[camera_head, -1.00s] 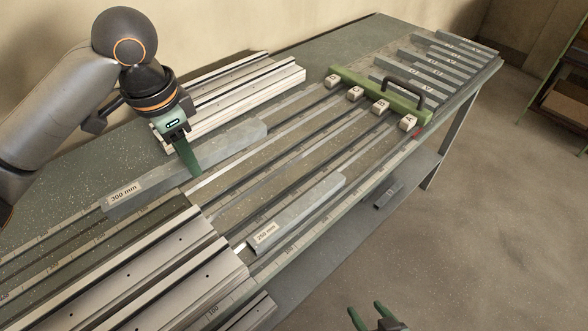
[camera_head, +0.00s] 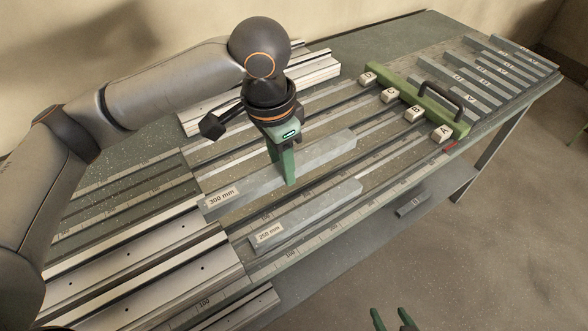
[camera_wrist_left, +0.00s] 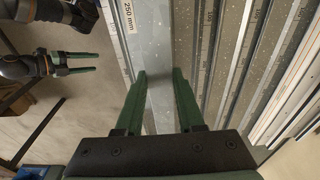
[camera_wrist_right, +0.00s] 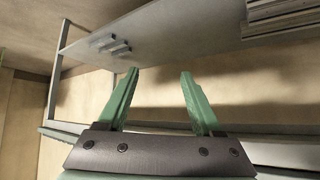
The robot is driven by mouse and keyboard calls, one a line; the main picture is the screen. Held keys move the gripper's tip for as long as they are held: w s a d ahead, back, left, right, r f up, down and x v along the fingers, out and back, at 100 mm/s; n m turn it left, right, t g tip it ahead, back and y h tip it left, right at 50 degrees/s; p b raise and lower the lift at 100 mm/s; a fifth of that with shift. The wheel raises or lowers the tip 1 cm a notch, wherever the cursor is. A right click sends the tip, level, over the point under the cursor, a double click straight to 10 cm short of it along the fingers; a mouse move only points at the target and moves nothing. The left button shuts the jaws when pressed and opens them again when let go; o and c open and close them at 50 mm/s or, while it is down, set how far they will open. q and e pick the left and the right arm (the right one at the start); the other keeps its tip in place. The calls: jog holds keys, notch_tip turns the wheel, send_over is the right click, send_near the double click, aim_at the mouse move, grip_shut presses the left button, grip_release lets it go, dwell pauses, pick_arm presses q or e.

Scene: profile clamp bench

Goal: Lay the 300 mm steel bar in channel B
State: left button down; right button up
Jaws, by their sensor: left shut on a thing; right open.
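The 300 mm steel bar (camera_head: 318,158) is a long grey bar with a white label at its near left end. My left gripper (camera_head: 285,172) is shut around its middle; the bar (camera_wrist_left: 152,45) also runs between the fingers (camera_wrist_left: 160,85) in the left wrist view. The bar lies roughly in line with channel B, marked by the B block (camera_head: 413,114). I cannot tell whether it hangs just above the channel or touches it. My right gripper (camera_head: 393,318) is open and empty, off the bench's front side; its fingers (camera_wrist_right: 158,85) show apart in the right wrist view.
The 250 mm bar (camera_head: 315,210) lies just in front, in line with the A block (camera_head: 442,134). A green clamp bar (camera_head: 433,104) with a black handle crosses the channels at right. Pale profiles lie at the near left (camera_head: 150,262) and the back (camera_head: 315,68).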

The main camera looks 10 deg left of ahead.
pick_arm(q)
jog(key=w+f, duration=0.6)
jog(key=w, duration=0.1)
jog(key=shift+d+f+b, duration=0.1)
jog(key=shift+f+b, duration=0.2)
jog(key=shift+b, duration=0.05)
notch_tip(320, 180, down, 3)
jog(key=shift+w+f, duration=0.15)
pick_arm(e)
jog(key=shift+w+a+f, duration=0.1)
jog(key=shift+w+a, duration=0.3)
jog(key=shift+a, duration=0.05)
